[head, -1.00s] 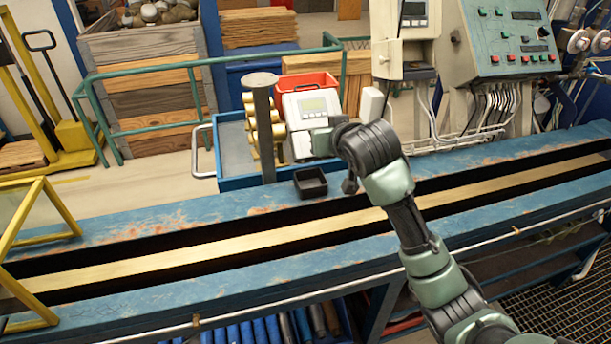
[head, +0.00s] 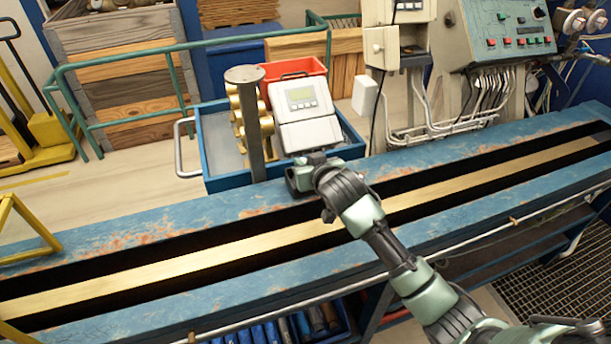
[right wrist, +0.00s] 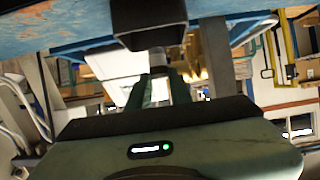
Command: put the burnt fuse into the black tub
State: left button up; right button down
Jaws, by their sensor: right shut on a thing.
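The small black tub (head: 291,184) stands on the back edge of the blue bench, partly covered by my right gripper. It also shows at the top of the right wrist view (right wrist: 148,24), close beyond the fingers. My right gripper (head: 312,162) is at the tub, over or just beside its rim; I cannot tell which. In the right wrist view its green fingers (right wrist: 163,88) are close together. My left gripper is not in view.
Behind the tub, a blue cart (head: 212,150) carries a white meter (head: 305,112), brass fittings and a red crate (head: 292,68). A grey post (head: 250,120) rises left of the tub. The green control panel (head: 500,40) is at the right.

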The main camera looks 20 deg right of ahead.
jog(key=shift+f, duration=0.75)
notch_tip(320, 180, down, 3)
jog(key=shift+r, duration=0.2)
jog(key=shift+f, duration=0.55)
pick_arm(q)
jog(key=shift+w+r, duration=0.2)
pick_arm(e)
jog(key=c, duration=1.3)
grip_release()
